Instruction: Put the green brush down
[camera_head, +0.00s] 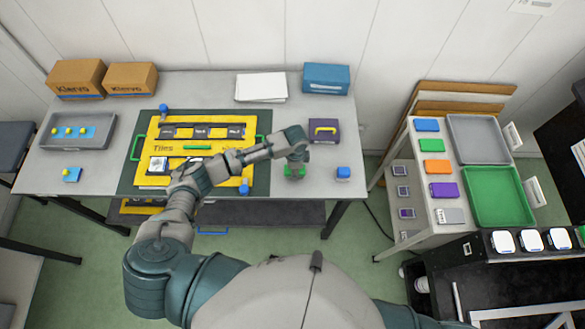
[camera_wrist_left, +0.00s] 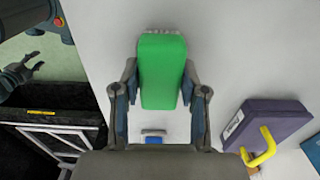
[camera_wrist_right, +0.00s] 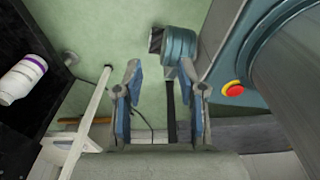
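The green brush (camera_wrist_left: 162,72) lies between the two fingers of my left gripper (camera_wrist_left: 160,82) in the left wrist view, with a small grey strip at its far end. The left fingers are spread about as wide as the right ones, one on each side of the brush; contact is hard to make out. In the head view the brush (camera_head: 289,172) shows low under my left gripper (camera_head: 295,164), over the right part of the table (camera_head: 320,115); the gripper hides much of it. My right gripper (camera_wrist_right: 160,78) is open and empty above the floor.
The yellow tile board (camera_head: 215,130) on a dark mat lies to the left. A shelf with coloured blocks and a green tray (camera_head: 497,196) stands farther right.

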